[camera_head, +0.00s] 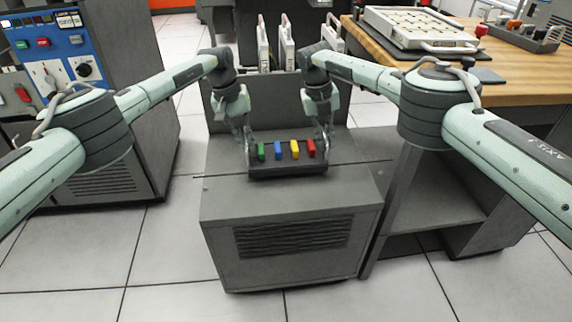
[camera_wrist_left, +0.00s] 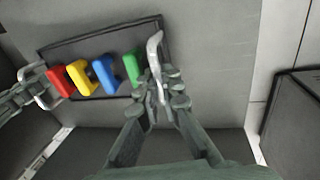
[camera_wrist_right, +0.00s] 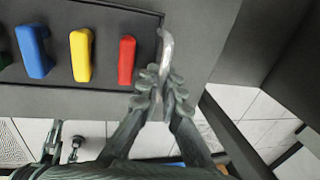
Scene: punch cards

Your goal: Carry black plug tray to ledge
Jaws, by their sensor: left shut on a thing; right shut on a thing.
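The black plug tray (camera_head: 288,171) is at the grey cabinet's flat top, with green, blue, yellow and red plugs in a row. It has a metal handle at each end. My left gripper (camera_head: 248,150) is shut on the handle at the green-plug end, as the left wrist view (camera_wrist_left: 160,92) shows. My right gripper (camera_head: 327,146) is shut on the handle at the red-plug end, as the right wrist view (camera_wrist_right: 160,90) shows. The tray looks about level. I cannot tell whether it touches the surface below. Nothing in view is clearly marked as the ledge.
The grey cabinet (camera_head: 290,205) has a vented front and an upright back panel. A grey open shelf unit (camera_head: 430,195) stands at its right, under a wooden bench (camera_head: 500,85). A control console (camera_head: 60,60) stands at the left. Tiled floor is clear in front.

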